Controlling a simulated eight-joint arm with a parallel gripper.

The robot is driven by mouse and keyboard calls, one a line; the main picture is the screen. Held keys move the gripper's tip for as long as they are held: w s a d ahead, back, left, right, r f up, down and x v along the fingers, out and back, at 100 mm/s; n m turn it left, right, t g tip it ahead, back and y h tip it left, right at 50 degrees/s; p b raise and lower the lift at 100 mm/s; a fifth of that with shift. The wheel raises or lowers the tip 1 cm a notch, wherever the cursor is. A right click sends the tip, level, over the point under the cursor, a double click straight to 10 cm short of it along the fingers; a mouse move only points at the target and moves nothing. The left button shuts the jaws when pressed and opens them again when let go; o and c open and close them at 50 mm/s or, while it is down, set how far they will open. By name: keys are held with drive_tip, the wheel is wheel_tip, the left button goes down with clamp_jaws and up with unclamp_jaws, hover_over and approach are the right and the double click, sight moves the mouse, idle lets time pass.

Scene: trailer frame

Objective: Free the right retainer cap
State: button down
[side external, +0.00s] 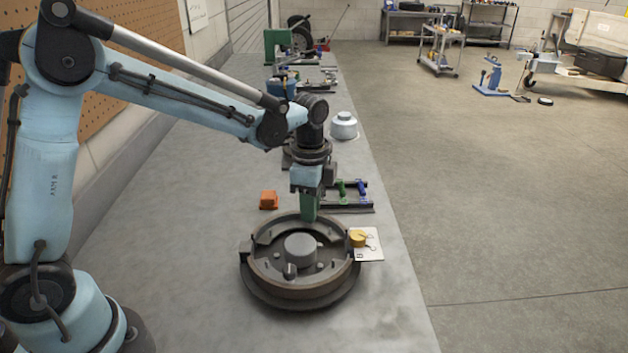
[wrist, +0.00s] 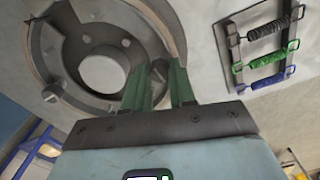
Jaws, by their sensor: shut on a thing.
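The round brake assembly (side external: 262,292) lies on the bench, with a grey hub (side external: 300,250) at its centre. It also shows in the wrist view (wrist: 45,50). My gripper (side external: 308,219) points down at the far side of the assembly. Its green fingers (wrist: 160,80) are closed at the shoe beside the hub, around a small part mostly hidden between them. From its place, this part looks like the right retainer cap. A similar small cap (wrist: 76,69) stands on the opposite side of the hub; in the side view it is the dark stub (side external: 290,270) in front.
A rack (wrist: 236,48) holds black, green and blue springs beyond the assembly. An orange block (side external: 268,200) lies to the left. A yellow piece (side external: 357,239) sits on a white card (side external: 372,252) at the right. A pale round container (side external: 344,125) stands farther back. The bench's left front is clear.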

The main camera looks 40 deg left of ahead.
drive_tip(key=n, duration=0.8)
drive_tip(key=shift+n, duration=0.3)
drive_tip(key=n, duration=0.4)
drive_tip(key=shift+n, duration=2.1)
drive_tip(key=c, duration=0.9)
unclamp_jaws()
drive_tip(key=shift+r, duration=0.1)
wheel_tip(320, 180, up, 12)
drive_tip(key=shift+f, duration=0.1)
